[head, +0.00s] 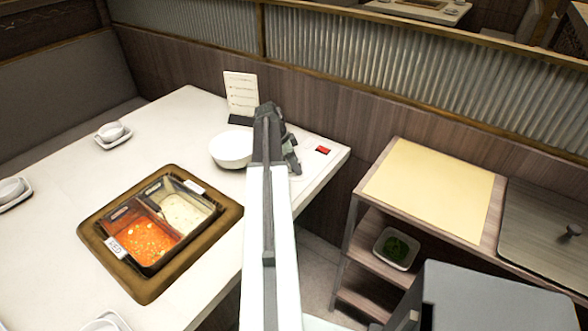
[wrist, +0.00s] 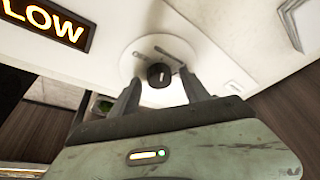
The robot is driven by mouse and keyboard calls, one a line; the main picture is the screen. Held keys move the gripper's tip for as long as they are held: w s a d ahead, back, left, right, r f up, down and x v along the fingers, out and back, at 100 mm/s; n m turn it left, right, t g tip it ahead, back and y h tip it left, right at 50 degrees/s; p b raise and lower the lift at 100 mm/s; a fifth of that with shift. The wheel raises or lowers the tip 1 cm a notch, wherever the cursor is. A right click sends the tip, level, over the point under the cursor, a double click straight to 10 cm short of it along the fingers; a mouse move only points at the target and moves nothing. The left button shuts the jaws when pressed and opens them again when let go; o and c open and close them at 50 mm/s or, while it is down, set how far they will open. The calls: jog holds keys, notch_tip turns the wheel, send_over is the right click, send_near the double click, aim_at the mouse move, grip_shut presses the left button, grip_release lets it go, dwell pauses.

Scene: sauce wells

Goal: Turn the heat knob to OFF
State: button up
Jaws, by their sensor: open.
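The heat knob (wrist: 159,76) is a small dark round knob on a pale round plate (wrist: 128,62) in the wrist view. A small light mark shows on it; I cannot tell which setting it points to. A dark display (wrist: 48,25) beside the plate reads LOW in lit letters; in the head view a small red display (head: 323,150) shows at the table's right corner. My gripper (wrist: 161,80) is open, with one finger on each side of the knob. I cannot tell whether either finger touches it. In the head view my gripper (head: 288,150) hides the knob.
The white table (head: 60,230) holds a two-part pot (head: 152,265) with red and pale broth, a white bowl (head: 230,149) left of my arm, and a menu card (head: 241,92). A wooden shelf cart (head: 430,190) stands to the right, across a gap.

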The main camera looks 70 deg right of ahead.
jog(key=shift+w+r, duration=0.1)
grip_shut()
jog(key=shift+n, duration=0.3)
jog(key=n, duration=0.1)
jog(key=n+t+h, duration=0.1)
jog(key=n, duration=0.1)
jog(key=shift+s+a, duration=0.2)
jog(key=n+t, duration=0.1)
jog(key=n, duration=0.2)
jog(key=n+t+h, duration=0.1)
jog(key=n, duration=0.2)
jog(key=shift+s, duration=0.15)
jog(key=shift+n, duration=0.3)
grip_release()
